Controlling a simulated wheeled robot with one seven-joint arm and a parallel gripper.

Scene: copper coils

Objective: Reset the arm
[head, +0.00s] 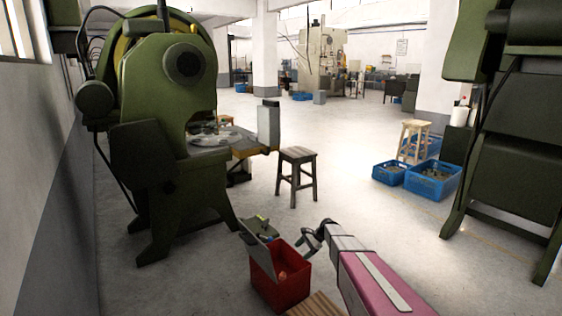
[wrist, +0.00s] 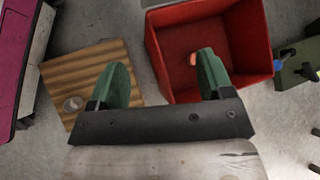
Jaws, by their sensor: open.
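My gripper (wrist: 163,78) shows in the wrist view with its two green fingers spread wide and nothing between them. In the head view my gripper (head: 312,239) hangs near the bottom middle, just right of the red bin's upper edge in the picture. The red bin (head: 288,290) stands low in front of me and also fills the upper right of the wrist view (wrist: 256,40). A small orange piece (wrist: 193,59) lies inside the bin, partly beside the right finger in the picture. It also shows faintly in the head view (head: 283,275).
A striped wooden top (wrist: 90,62) sits beside the bin. A big green press (head: 150,165) stands left, a dark stool (head: 297,157) ahead. Blue crates (head: 434,180) and green machinery (head: 515,140) are right. The middle floor is clear.

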